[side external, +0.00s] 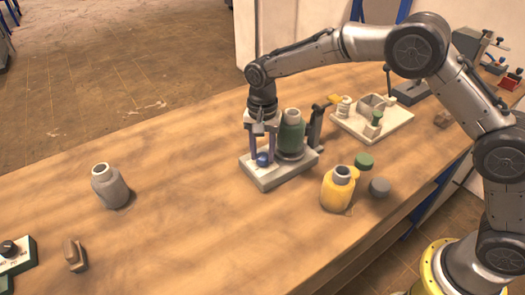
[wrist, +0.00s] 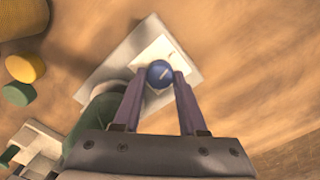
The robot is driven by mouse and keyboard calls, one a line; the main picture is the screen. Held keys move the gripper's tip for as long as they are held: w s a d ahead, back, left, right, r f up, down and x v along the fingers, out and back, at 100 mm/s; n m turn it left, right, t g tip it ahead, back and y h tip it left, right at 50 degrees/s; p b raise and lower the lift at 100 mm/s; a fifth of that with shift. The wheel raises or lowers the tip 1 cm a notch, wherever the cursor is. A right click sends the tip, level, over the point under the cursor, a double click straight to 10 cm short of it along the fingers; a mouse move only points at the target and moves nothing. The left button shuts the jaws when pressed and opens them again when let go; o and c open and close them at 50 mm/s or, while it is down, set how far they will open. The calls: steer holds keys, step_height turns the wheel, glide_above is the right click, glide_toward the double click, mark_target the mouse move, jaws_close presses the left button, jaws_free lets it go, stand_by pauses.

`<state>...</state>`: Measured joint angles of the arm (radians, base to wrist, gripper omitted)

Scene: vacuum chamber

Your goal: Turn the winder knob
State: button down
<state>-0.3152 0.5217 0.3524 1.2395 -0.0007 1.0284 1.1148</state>
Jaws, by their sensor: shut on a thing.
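The winder knob is a small round blue knob (side external: 263,159) on a white base plate (side external: 268,182) near the middle of the table. In the wrist view the knob (wrist: 159,73) has a pale line across its top and sits between my two fingertips. My gripper (side external: 264,156) points straight down over the plate. Its purple fingers (wrist: 158,84) are shut on the knob, one on each side. A green bottle (side external: 291,134) stands on the same plate, just right of my gripper. It shows partly in the wrist view (wrist: 98,113), cut off by the gripper body.
A yellow bottle (side external: 337,189), a green cap (side external: 364,160) and a grey cap (side external: 380,187) stand to the right. A grey bottle (side external: 109,186) stands left. A white fixture board (side external: 371,124) lies behind right. The table left of the plate is mostly clear.

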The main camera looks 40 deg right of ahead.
mark_target(263, 155)
steer(key=shift+w+r, duration=0.1)
steer(key=shift+r, duration=0.05)
steer(key=shift+c, duration=2.3)
jaws_free()
step_height(263, 155, up, 14)
steer(key=shift+d, duration=0.1)
